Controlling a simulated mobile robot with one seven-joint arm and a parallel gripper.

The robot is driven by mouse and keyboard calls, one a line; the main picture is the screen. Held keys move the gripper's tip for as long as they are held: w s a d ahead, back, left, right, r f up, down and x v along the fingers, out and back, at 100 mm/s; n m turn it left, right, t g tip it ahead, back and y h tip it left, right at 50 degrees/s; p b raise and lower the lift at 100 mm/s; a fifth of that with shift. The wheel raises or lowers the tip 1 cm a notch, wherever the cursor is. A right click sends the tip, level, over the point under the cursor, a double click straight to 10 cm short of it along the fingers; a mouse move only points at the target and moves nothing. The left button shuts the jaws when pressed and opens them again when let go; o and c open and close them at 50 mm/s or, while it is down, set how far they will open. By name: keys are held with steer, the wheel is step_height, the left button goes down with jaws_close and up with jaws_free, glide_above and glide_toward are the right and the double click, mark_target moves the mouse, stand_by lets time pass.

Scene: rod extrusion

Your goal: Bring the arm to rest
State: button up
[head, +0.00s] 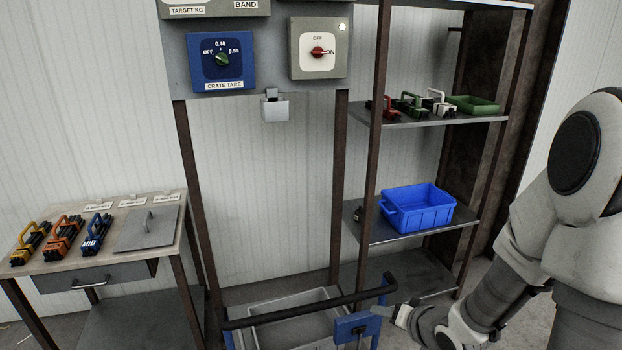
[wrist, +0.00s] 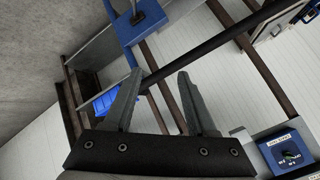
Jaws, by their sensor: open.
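My arm comes in from the right side of the head view, bent at the elbow, with its hand low near the cart. My gripper (head: 380,311) is beside the blue box on the cart's handle (head: 357,328). In the wrist view my gripper (wrist: 160,78) has its two grey fingers spread apart with nothing between them. The black handle bar (wrist: 215,48) and a blue bracket (wrist: 138,28) lie beyond the fingertips there. Whether the fingers touch the cart cannot be told.
The cart holds a grey tray (head: 295,325). A rack at right bears a blue crate (head: 420,210) and a green tray (head: 473,104). A table (head: 90,262) with coloured tools stands left. The control panel (head: 265,82) has a blue dial (head: 221,60) and a red switch (head: 318,52).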

steer(key=s+d+r+n+g+h, duration=0.1)
steer(key=s+r+h, duration=0.2)
steer(key=r, duration=0.5)
steer(key=s+d+r+n+h, duration=0.1)
steer(key=s+r+n+h, duration=0.15)
steer(key=r, duration=0.55)
steer(key=s+a+r+g+y, duration=0.1)
steer(key=s+a+r, duration=0.1)
steer(key=s, duration=0.5)
steer(key=s+a+r+g+y, duration=0.1)
steer(key=s+a+r, duration=0.1)
steer(key=s, duration=0.5)
steer(key=shift+a+r+n, duration=0.3)
steer(key=shift+r+n, duration=0.05)
steer(key=shift+r, duration=0.4)
